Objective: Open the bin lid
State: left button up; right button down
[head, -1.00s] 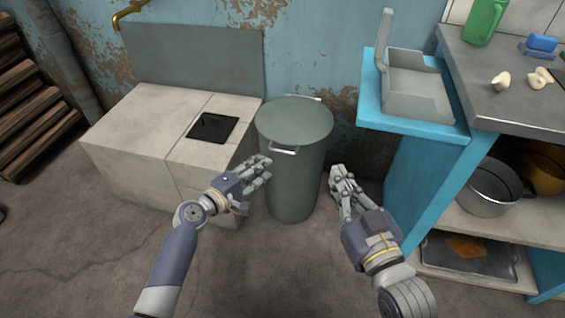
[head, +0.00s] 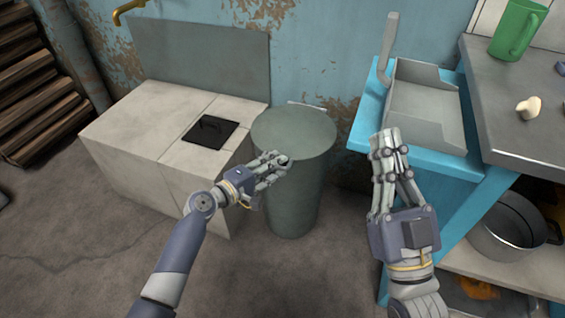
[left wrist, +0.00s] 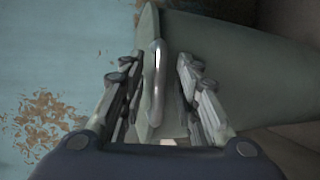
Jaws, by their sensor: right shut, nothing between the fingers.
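The grey-green round bin (head: 294,196) stands against the wall, and its lid (head: 294,131) lies flat on top, shut. In the left wrist view the lid's metal handle (left wrist: 159,82) stands between the fingers of my left gripper (left wrist: 155,85), which are apart on either side of it. In the head view my left gripper (head: 282,163) is at the lid's front edge and hides the handle. My right gripper (head: 385,140) is shut and empty, raised in front of the blue counter, to the right of the bin.
A tiled stove block (head: 130,150) with a dark plate stands left of the bin. A blue counter (head: 370,125) with a grey open box (head: 425,105) is at right. A shelf there holds a metal pot (head: 505,225). Floor in front of the bin is clear.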

pick_arm(q)
jog(key=shift+c, duration=0.6)
grip_shut()
